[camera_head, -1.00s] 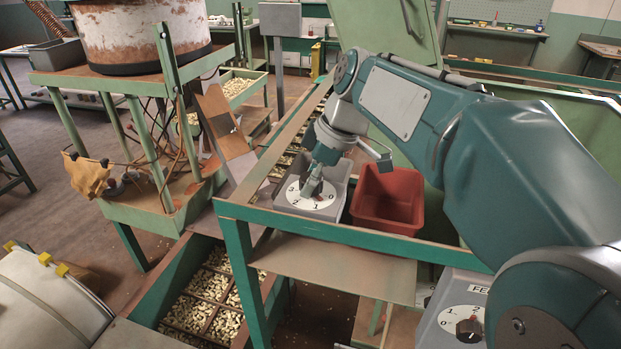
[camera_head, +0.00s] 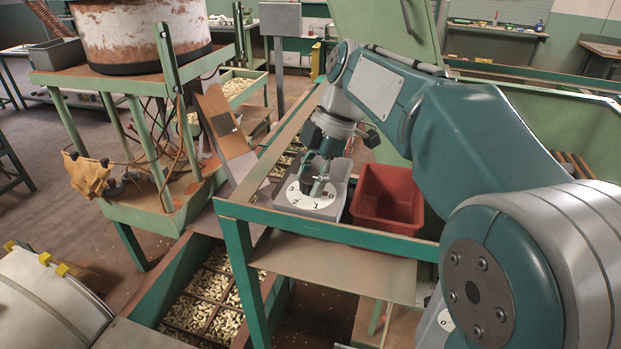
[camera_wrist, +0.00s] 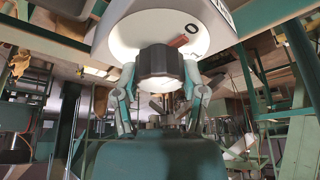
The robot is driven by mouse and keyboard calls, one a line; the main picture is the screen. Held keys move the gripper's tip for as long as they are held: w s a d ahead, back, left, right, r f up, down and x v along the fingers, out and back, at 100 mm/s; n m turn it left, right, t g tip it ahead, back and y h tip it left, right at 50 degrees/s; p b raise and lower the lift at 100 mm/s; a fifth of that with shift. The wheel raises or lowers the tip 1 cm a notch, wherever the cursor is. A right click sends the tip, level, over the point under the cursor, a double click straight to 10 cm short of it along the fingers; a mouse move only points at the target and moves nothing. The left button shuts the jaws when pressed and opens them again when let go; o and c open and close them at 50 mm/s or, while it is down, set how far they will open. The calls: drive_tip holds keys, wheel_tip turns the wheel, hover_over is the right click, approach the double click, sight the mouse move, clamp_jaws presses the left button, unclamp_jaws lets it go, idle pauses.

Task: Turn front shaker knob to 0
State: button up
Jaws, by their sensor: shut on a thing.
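The front shaker dial is a white disc (camera_head: 312,204) with black numbers, on a grey box (camera_head: 285,203) at the end of the green frame. My gripper (camera_head: 318,182) reaches down on it from above, its fingers over the middle of the dial. In the wrist view, the dark faceted knob (camera_wrist: 160,66) sits between my two fingers (camera_wrist: 160,82), one on each side, and they are shut on it. A red pointer mark (camera_wrist: 178,41) beside the knob points towards the 0. In the head view the fingers hide most of the knob.
A red bin (camera_head: 388,195) stands just right of the dial box, close to my arm. The green frame's front rail (camera_head: 325,228) runs before both. Trays of nuts (camera_head: 205,300) lie below left. A second dial (camera_head: 446,320) at the lower right is mostly hidden by my arm.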

idle(0.4)
drive_tip(key=o, duration=1.1)
drive_tip(key=shift+w, duration=0.1)
drive_tip(key=shift+o, duration=0.2)
drive_tip(key=v, duration=1.1)
drive_tip(key=shift+w+r, duration=0.15)
drive_tip(key=shift+r, duration=0.25)
